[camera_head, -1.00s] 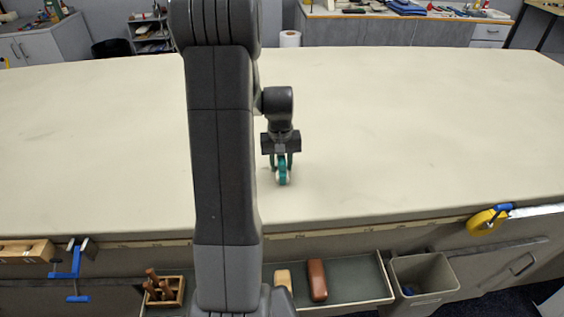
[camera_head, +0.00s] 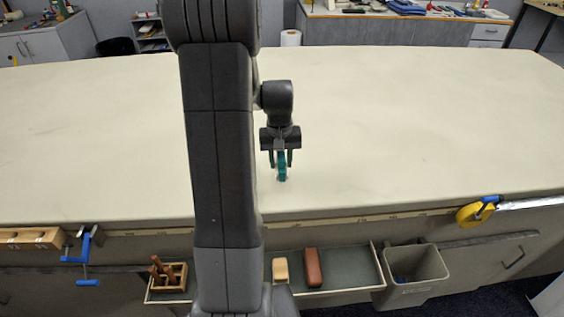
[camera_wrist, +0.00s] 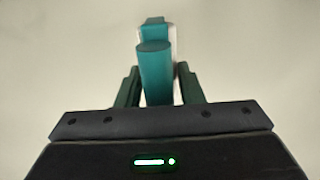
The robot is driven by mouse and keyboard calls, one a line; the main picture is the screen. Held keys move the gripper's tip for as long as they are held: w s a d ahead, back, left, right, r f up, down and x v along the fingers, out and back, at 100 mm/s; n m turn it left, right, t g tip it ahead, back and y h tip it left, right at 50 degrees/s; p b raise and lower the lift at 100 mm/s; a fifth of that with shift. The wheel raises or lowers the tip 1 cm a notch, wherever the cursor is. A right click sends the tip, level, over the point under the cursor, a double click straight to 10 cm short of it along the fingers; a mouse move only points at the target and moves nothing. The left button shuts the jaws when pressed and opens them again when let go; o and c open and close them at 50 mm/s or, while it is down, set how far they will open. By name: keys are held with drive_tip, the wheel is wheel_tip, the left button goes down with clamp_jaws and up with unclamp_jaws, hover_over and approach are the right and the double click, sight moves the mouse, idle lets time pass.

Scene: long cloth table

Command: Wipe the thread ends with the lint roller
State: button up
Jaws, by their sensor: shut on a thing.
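The lint roller has a teal handle (camera_wrist: 154,70) and a pale roller end (camera_wrist: 174,45). My gripper (camera_head: 281,158) is shut on the teal handle, with a dark finger on each side of it in the wrist view (camera_wrist: 158,88). In the head view the lint roller (camera_head: 282,170) points down at the cream cloth table (camera_head: 420,120), its lower end at or very near the surface; I cannot tell if it touches. No thread ends can be made out on the cloth in either view. My arm hides part of the table.
An open drawer at the table's front holds a brown block (camera_head: 313,268), a tan block (camera_head: 280,270) and a wooden holder (camera_head: 167,277). A grey bin (camera_head: 415,280) stands to its right. A yellow tape measure (camera_head: 474,214) and a blue clamp (camera_head: 85,252) are at the front edge. The tabletop is otherwise clear.

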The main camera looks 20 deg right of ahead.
drive_tip(key=shift+r+p, duration=1.25)
drive_tip(key=shift+r, duration=0.9)
